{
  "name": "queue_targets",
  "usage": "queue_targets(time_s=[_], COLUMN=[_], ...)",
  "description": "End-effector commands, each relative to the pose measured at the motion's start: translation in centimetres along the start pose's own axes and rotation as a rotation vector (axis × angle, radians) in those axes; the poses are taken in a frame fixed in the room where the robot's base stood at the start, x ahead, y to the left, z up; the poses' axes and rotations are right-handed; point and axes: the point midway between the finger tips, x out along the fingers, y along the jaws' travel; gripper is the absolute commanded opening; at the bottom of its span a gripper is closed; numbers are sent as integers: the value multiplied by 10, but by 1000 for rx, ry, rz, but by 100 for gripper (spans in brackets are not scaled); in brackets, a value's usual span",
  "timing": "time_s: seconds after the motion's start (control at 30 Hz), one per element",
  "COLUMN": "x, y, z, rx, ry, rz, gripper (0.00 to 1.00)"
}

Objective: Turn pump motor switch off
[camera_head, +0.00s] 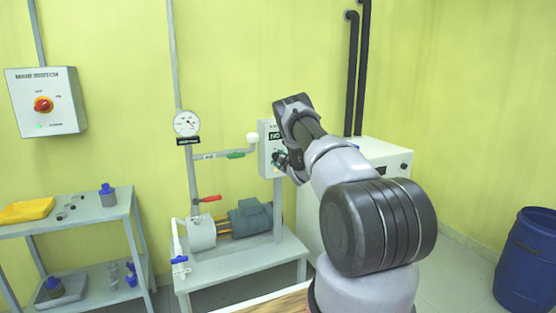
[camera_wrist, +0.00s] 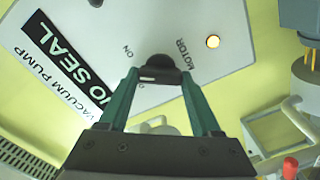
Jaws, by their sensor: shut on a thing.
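The pump motor switch is a black knob (camera_wrist: 160,65) on a pale grey control box (camera_wrist: 110,25), next to the words MOTOR and ON. My gripper (camera_wrist: 160,75) has its two green fingers on either side of the knob and is shut on it. The knob's exact pointing direction is hard to tell. In the head view, my gripper (camera_head: 281,159) reaches the control box (camera_head: 265,138), and my arm hides part of the box and the knob.
The pump motor (camera_head: 250,218) sits on a low grey stand (camera_head: 245,262) below the box. A gauge (camera_head: 187,123) and a red-handled valve (camera_head: 210,199) are on pipes to the left. A main switch box (camera_head: 45,100) hangs far left. A white cabinet (camera_head: 385,150) stands behind my arm.

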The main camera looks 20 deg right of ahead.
Motion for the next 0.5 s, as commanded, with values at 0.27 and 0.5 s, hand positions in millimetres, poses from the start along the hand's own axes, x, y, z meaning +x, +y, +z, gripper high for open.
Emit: queue_targets(time_s=[0.27, 0.5], x=[0, -1], y=[-2, -3], z=[0, 1], rx=[-258, -441], ry=[0, 0], rz=[-2, -2], gripper=[9, 9])
